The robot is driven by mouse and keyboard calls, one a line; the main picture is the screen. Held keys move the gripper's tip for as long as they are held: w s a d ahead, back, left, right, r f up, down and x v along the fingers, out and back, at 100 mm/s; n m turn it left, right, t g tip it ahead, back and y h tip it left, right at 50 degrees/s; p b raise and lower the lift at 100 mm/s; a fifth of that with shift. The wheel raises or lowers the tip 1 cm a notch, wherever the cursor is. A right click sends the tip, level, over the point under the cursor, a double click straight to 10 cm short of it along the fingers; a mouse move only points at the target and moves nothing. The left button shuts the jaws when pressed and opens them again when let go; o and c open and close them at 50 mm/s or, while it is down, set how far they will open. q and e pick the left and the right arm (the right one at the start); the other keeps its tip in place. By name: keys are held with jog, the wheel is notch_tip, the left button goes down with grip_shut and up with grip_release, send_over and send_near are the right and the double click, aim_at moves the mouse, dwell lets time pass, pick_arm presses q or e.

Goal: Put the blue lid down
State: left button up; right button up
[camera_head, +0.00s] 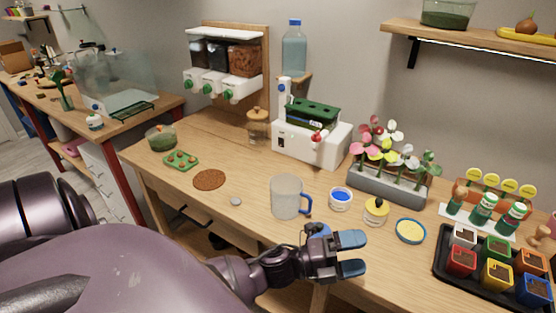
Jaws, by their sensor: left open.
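A small clear round jar with a blue top (340,195) stands on the wooden table (255,172), right of a clear mug with a blue handle (286,196). I cannot tell whether the blue is a lid or what is inside. My left gripper (354,255) is open, its blue-tipped fingers pointing right near the table's front edge. Nothing shows between the fingers. A blue patch beside the wrist is partly hidden, and I cannot tell what it is. The gripper is nearer to me than the jar and apart from it. My right gripper is not in view.
A jar with a yellow lid (376,210) and a shallow blue-rimmed dish (411,231) stand beyond the gripper. A black tray (452,272) of coloured pots is at the right. A grey flower planter (388,188) stands behind. The table's left middle is fairly clear.

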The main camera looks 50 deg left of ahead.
pick_arm(q)
jog(key=s+a+f+n+g+y, duration=0.1)
jog(key=s+a+f+n+y, duration=0.2)
jog(key=f+n, duration=0.3)
jog(key=s+a+f+n+g+y, duration=0.1)
jog(key=s+a+f+n+y, duration=0.2)
jog(key=n, duration=0.8)
jog(key=s+a+f+n+g+y, duration=0.1)
jog(key=s+a+f+n+y, duration=0.2)
jog(key=s+f+n+y, duration=0.3)
notch_tip(320, 180, down, 3)
jog(key=shift+s+a+r+n+g+y, duration=0.1)
jog(key=shift+s+a+n+g+y, duration=0.25)
jog(key=shift+n+y, duration=0.7)
